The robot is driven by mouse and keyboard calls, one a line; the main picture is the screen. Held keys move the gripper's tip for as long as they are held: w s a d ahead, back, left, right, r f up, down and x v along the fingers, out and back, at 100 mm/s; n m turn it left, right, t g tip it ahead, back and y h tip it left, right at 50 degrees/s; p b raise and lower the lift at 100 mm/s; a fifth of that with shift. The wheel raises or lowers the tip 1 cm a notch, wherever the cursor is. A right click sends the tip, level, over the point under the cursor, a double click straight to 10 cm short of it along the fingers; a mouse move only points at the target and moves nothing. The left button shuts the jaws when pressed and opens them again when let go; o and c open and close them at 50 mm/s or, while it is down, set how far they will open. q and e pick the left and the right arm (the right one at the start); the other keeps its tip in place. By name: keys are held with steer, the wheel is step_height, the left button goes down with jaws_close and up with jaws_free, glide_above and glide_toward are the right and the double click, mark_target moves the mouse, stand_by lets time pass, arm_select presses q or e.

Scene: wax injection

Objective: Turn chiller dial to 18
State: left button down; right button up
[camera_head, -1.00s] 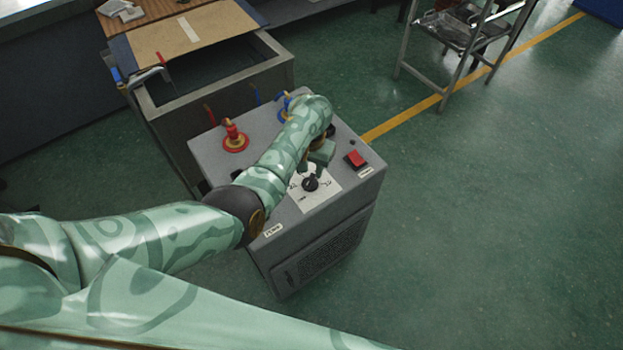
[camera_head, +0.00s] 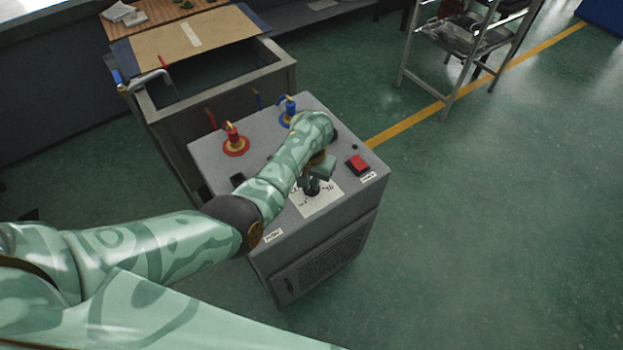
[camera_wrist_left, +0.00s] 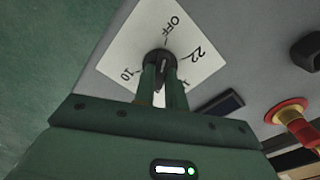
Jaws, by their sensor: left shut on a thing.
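The chiller (camera_head: 330,248) is a grey box with a white dial plate on its top. The black dial (camera_head: 312,188) sits on the plate, partly covered by my gripper. In the left wrist view, the dial (camera_wrist_left: 160,58) shows between my fingertips, and the plate (camera_wrist_left: 120,48) reads OFF, 22 and 10; another mark is mostly hidden by a finger. My left gripper (camera_head: 316,180) comes down from above and is shut on the dial; it also shows in the left wrist view (camera_wrist_left: 161,68). My right gripper is not in view.
A red switch (camera_head: 357,164) is on the chiller top right of the dial. A red valve (camera_head: 234,140) and a blue valve (camera_head: 289,110) stand toward the back. An open tank (camera_head: 215,80) is behind. The floor to the right is clear up to a metal rack (camera_head: 462,45).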

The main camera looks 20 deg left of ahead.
arm_select(q)
steer(key=shift+m, duration=0.3)
steer(key=shift+r+m+p, duration=0.1)
steer(key=shift+m+p, duration=0.45)
steer(key=shift+m, duration=0.05)
steer(key=shift+m+p, duration=0.55)
steer(key=shift+m, duration=0.65)
steer(key=m, duration=0.2)
steer(key=shift+m+p, duration=0.3)
steer(key=shift+m, duration=0.1)
steer(key=m, duration=0.3)
steer(key=shift+m, duration=0.3)
steer(key=m, duration=0.6)
steer(key=shift+p, duration=0.35)
steer(key=m, duration=0.7)
steer(key=shift+f, duration=0.2)
